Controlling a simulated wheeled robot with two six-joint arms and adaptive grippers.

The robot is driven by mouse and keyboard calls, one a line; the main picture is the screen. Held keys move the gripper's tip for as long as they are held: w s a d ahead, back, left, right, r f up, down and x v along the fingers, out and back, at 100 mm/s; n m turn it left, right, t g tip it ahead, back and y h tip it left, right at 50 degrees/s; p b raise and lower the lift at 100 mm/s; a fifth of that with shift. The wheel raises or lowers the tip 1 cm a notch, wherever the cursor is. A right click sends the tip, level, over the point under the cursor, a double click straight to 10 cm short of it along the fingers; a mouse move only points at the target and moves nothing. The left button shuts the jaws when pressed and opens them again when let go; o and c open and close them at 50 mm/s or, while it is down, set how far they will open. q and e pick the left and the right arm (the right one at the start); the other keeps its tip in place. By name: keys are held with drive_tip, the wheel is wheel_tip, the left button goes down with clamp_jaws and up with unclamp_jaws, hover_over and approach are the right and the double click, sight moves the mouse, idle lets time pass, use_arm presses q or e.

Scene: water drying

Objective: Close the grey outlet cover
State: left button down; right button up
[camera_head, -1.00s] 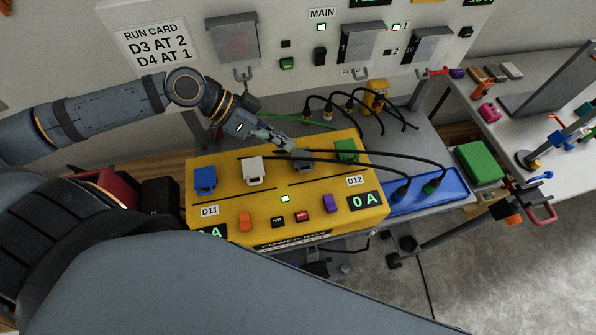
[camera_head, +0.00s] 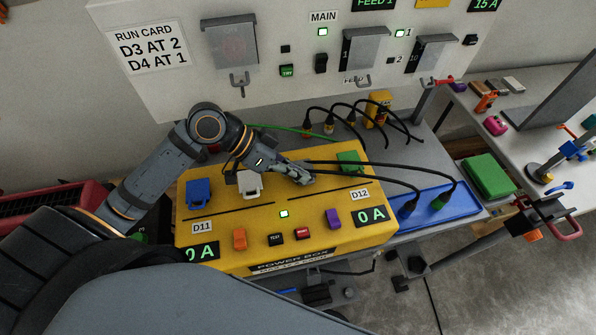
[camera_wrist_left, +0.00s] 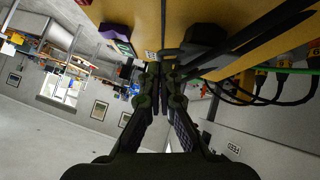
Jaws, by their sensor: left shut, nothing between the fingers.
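The yellow power box (camera_head: 345,238) stands on the bench, with blue (camera_head: 198,192), white (camera_head: 249,185) and green (camera_head: 351,160) outlet covers on top. The grey cover between white and green is largely hidden by my left gripper (camera_head: 308,178) in the head view. A dark grey raised piece, likely this cover, shows right beside the fingers in the left wrist view (camera_wrist_left: 205,36). My left gripper is shut and empty, low over the box top. Its fingertips (camera_wrist_left: 158,76) are close to the grey cover; I cannot tell whether they touch. My right gripper is not in view.
Black cables run past my left fingers to a blue tray (camera_head: 470,208) on the right. More plugs and a yellow block (camera_head: 377,108) are behind the box. A switch panel (camera_head: 285,85) rises at the back. A green block (camera_head: 488,174) lies right.

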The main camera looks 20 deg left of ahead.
use_arm(q)
drive_tip(key=shift+s+f+b, duration=0.2)
drive_tip(key=shift+f+b, duration=0.45)
drive_tip(key=shift+f, duration=0.35)
drive_tip(key=shift+s, duration=0.4)
drive_tip(key=shift+f, duration=0.1)
drive_tip(key=shift+d+r+p, duration=0.1)
drive_tip(key=shift+r+p, duration=0.55)
drive_tip(key=shift+p, duration=0.1)
drive_tip(key=shift+w+d+r, duration=0.15)
drive_tip(key=shift+w+r, duration=0.1)
drive_tip(key=shift+r, duration=0.05)
use_arm(e)
drive_tip(key=shift+s+d+r, duration=0.2)
drive_tip(key=shift+s+r, duration=0.05)
drive_tip(key=shift+s, duration=0.1)
